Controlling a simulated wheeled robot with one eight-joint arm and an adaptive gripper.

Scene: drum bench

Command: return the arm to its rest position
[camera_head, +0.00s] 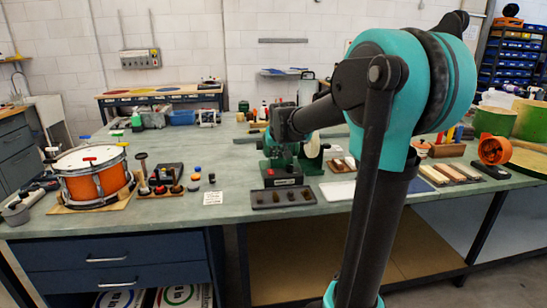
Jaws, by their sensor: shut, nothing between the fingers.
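My arm (385,130) rises from the bottom right of the head view, bends at a large teal joint and reaches left over the bench. Its far end (284,120) is in front of and above a green bench machine (285,163). I cannot make out my gripper's fingers; they are hidden behind the wrist or lost against the machine. No held object shows. I cannot tell whether the arm's end touches the machine.
An orange drum (95,178) stands on the bench (235,222) at left, near small tools. A dark tray (285,197) lies in front of the machine. Sharpening blocks (450,173), an orange round device (493,150) and green drum shells (530,120) are at right. The left-centre front edge is clear.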

